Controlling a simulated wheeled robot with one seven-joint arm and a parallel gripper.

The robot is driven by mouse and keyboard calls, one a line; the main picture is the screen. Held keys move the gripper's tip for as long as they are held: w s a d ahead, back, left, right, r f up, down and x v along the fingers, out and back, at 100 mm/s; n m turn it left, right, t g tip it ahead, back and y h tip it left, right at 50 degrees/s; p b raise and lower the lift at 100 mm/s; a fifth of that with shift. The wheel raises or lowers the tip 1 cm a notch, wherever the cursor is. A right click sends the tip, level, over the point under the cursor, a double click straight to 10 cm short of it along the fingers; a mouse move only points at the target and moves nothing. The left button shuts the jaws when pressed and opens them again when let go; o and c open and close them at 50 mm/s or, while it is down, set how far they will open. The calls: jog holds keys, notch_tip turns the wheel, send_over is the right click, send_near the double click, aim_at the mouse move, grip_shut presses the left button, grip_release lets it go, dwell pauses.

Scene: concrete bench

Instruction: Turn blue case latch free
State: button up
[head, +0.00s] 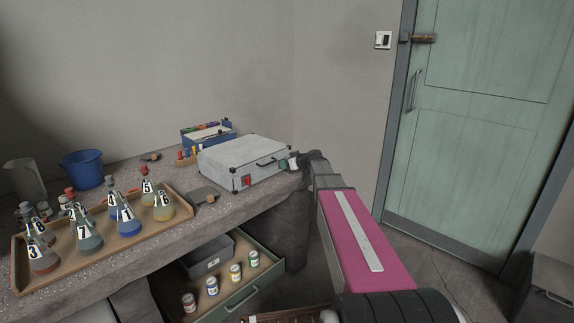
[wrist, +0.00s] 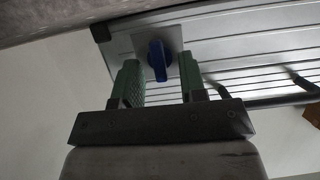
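The silver case (head: 228,160) lies shut on the bench, with a red latch (head: 246,181) and a dark handle (head: 266,162) on its front. The blue latch (wrist: 158,52) shows in the wrist view, on a plate on the case's side; it appears roughly in line with the fingers. It is hidden in the head view. My gripper (wrist: 160,70) is open, one green finger on each side of the latch, with visible gaps. I cannot tell how far the fingertips reach over it. In the head view my gripper (head: 291,163) is at the case's right end.
A wooden tray (head: 180,229) of numbered flasks stands left of the case. A blue bin (head: 207,136) is behind it, and a blue bucket (head: 83,168) farther left. An open drawer (head: 259,290) with several cans juts out below. A green door (head: 468,130) is at right.

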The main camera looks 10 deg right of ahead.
jog(key=v, duration=1.1)
jog(key=shift+w, duration=0.1)
jog(key=s+a+f+m+g+h, duration=0.2)
jog(key=s+f+g, duration=0.1)
jog(key=s+f, duration=0.4)
jog(key=s+a+f+m+g+h, duration=0.2)
jog(key=s+f, duration=0.6)
jog(key=s, duration=0.5)
jog(key=s+a+f+m+g+h, duration=0.2)
jog(key=s+f+m+g+h, duration=0.1)
jog(key=s+f, duration=0.4)
jog(key=s+g+h, duration=0.1)
jog(key=s+g, duration=0.1)
jog(key=shift+s+a+f+g, duration=0.2)
jog(key=shift+s+a+g, duration=0.2)
jog(key=shift+w, duration=0.1)
jog(key=shift+c, duration=0.4)
